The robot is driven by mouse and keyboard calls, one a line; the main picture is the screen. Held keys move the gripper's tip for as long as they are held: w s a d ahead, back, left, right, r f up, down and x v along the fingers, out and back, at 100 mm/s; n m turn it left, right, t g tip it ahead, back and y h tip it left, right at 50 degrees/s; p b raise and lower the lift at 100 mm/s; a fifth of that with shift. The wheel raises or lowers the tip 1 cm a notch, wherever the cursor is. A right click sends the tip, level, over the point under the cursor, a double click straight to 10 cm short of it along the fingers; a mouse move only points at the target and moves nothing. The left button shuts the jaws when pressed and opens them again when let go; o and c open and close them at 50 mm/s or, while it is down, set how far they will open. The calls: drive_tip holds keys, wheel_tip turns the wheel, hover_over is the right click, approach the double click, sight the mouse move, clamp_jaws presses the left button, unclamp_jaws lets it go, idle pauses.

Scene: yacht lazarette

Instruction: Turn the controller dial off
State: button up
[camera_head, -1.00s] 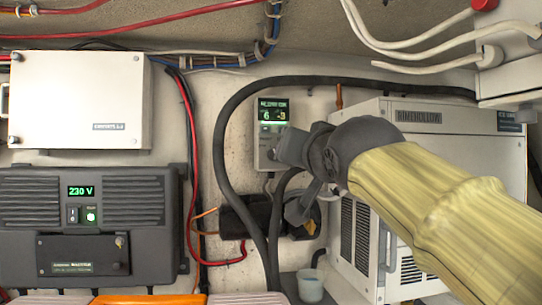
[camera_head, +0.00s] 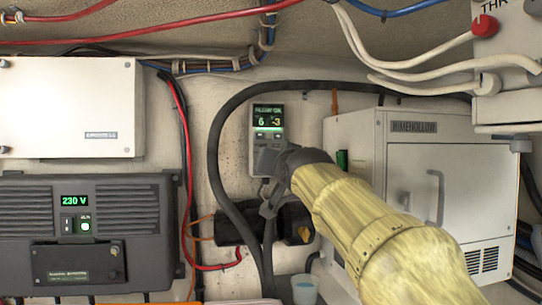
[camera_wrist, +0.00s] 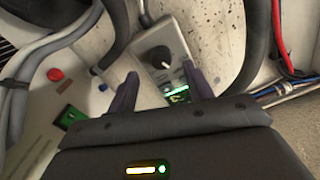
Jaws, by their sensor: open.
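In the wrist view the controller's black dial (camera_wrist: 155,58) with a pale pointer mark shows just beyond my gripper (camera_wrist: 160,75). The jaws are open and empty, one finger on each side of the dial's line. I cannot tell whether they touch it. The green display (camera_wrist: 178,95) shows between the fingers, close to the right one.
A thick black hose (camera_head: 215,150) loops around the controller. A white cabinet (camera_head: 412,160) stands at right. A dark charger unit (camera_head: 78,225) and white box (camera_head: 70,105) are at left. In the wrist view a red button (camera_wrist: 55,74) and green switch (camera_wrist: 70,118) lie left.

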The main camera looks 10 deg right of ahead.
drive_tip(key=w+p, duration=0.1)
drive_tip(key=w, duration=0.3)
drive_tip(key=shift+w, duration=0.2)
drive_tip(key=shift+s+a, duration=0.2)
drive_tip(key=shift+c, duration=0.2)
drive_tip(key=shift+d, duration=0.15)
drive_tip(key=c, duration=0.9)
